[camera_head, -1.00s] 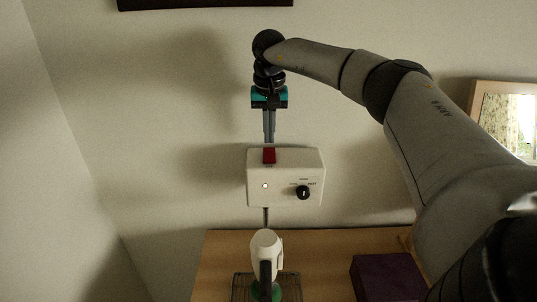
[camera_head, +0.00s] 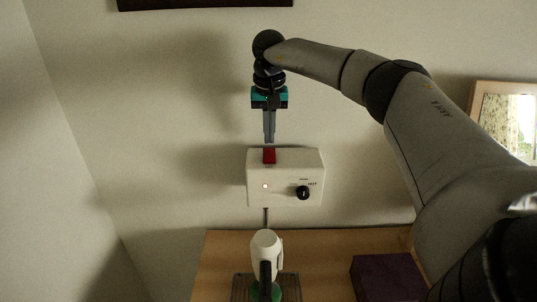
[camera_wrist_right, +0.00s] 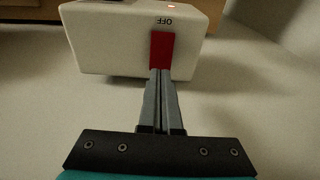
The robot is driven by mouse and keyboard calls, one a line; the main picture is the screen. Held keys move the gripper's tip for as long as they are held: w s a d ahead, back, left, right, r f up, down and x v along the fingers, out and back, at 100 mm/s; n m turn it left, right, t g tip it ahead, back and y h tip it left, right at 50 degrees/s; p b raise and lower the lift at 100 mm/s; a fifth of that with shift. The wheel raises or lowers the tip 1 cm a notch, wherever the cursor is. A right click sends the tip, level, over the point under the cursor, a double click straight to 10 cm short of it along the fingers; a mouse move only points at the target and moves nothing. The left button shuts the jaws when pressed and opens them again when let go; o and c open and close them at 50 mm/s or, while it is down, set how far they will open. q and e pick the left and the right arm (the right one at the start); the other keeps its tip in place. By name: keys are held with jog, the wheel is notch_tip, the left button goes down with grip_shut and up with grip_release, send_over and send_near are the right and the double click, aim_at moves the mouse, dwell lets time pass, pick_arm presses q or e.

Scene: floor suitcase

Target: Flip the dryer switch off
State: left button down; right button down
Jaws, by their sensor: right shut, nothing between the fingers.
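The dryer's control box (camera_head: 285,190) is white and fixed to the wall above the wooden surface. Its red switch (camera_head: 269,156) sits at the top left of the box. A small light (camera_head: 265,186) glows reddish on its front, left of a black knob (camera_head: 302,192). My right gripper (camera_head: 269,140) is shut and empty, pointing down just above the red switch. My left gripper is not in view.
A white dryer-like device (camera_head: 266,247) stands on a dark rack (camera_head: 239,289) on the wooden surface (camera_head: 325,245) below the box. A dark purple box (camera_head: 388,277) lies to its right. A framed picture (camera_head: 507,120) is at the right.

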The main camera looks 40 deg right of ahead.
aim_at(270, 152)
jog(key=shift+f+b, duration=0.35)
jog(key=shift+f, duration=1)
dwell(1.0)
notch_tip(270, 152, up, 7)
jog(key=p, duration=0.8)
jog(key=shift+r, duration=0.1)
dwell(0.5)
